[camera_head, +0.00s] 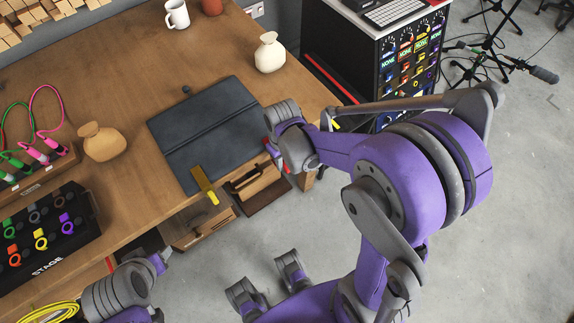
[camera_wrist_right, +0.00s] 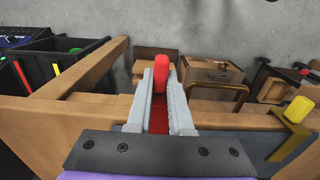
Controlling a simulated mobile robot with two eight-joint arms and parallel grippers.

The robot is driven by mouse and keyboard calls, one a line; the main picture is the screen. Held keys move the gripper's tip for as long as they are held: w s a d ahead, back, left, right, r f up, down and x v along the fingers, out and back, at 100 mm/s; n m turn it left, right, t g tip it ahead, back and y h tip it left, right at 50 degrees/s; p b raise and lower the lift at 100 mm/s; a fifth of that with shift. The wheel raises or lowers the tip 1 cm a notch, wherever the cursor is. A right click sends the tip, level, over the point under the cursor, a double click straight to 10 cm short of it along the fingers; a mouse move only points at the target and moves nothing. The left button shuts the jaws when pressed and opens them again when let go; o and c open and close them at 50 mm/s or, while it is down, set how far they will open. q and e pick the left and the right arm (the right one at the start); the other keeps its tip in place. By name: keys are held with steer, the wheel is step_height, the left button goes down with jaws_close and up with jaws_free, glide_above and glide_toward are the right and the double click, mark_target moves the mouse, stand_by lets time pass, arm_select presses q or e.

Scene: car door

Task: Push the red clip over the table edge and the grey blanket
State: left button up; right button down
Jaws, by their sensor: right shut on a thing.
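The dark grey blanket (camera_head: 212,125) lies folded flat on the wooden table, reaching its front edge. My right gripper (camera_head: 273,151) is at that edge, beside the blanket's right corner. It is shut on the red clip, which shows as small red bits in the head view (camera_head: 286,168). In the right wrist view the red clip (camera_wrist_right: 161,78) stands between my pale fingers (camera_wrist_right: 161,105). Whether its jaws straddle the edge and blanket is hidden. My left gripper (camera_head: 163,260) is low in front of the table, away from the blanket; its fingers are unclear.
A yellow clip (camera_head: 204,184) sits on the blanket at the table edge, left of my right gripper. A beige vase (camera_head: 270,53) and another (camera_head: 102,142) stand on the table (camera_head: 150,75). Wooden boxes (camera_head: 200,222) are below the edge. A black cabinet (camera_head: 400,60) stands behind.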

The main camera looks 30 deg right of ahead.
steer(key=shift+w+a, duration=0.15)
steer(key=shift+w, duration=1.75)
steer(key=c, duration=0.7)
jaws_free()
steer(key=shift+c, duration=0.2)
step_height(320, 180, up, 11)
steer(key=shift+f+p, duration=0.1)
steer(key=shift+p, duration=0.55)
